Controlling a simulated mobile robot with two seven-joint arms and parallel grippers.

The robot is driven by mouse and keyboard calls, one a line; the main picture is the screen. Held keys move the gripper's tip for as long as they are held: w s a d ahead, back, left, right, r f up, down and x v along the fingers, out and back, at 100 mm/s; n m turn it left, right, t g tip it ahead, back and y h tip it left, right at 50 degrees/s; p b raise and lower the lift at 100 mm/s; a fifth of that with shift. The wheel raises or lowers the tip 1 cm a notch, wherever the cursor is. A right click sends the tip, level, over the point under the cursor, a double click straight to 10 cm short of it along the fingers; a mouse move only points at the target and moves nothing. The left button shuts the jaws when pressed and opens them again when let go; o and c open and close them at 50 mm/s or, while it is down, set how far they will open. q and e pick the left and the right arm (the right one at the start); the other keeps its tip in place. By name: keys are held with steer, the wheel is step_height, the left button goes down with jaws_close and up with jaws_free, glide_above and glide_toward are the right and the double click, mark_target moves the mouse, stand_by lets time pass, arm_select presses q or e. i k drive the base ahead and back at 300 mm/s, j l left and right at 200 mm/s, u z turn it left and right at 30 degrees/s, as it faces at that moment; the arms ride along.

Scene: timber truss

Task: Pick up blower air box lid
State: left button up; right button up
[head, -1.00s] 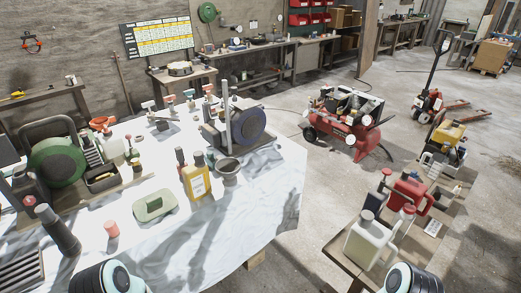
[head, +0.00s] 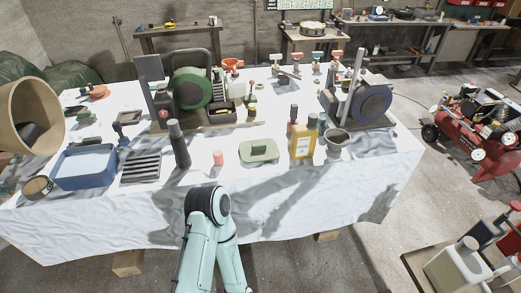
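A pale green, flat, rounded piece with a raised middle (head: 259,151) lies on the white-covered table (head: 330,210) near its front part. It looks like the blower air box lid, but the view is too small to be sure. Nothing touches it from above. One of my arm's pale links shows at the bottom centre, in front of the table. Neither of my grippers is in view.
A yellow bottle (head: 303,143) and a grey cup (head: 336,141) stand right of the green piece. A small pink cylinder (head: 218,158) and a dark upright cylinder (head: 179,144) stand left of it. A blue tray (head: 86,168) is further left. The table's front right is clear.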

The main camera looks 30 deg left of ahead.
mark_target(254, 151)
steer(key=i+j+u, duration=0.1)
steer(key=u, duration=1.5)
steer(key=l+u, duration=0.15)
steer(key=u, duration=0.3)
steer(key=l+u, duration=0.2)
steer(key=u, duration=0.3)
steer(key=l+u, duration=0.2)
steer(key=u, duration=0.25)
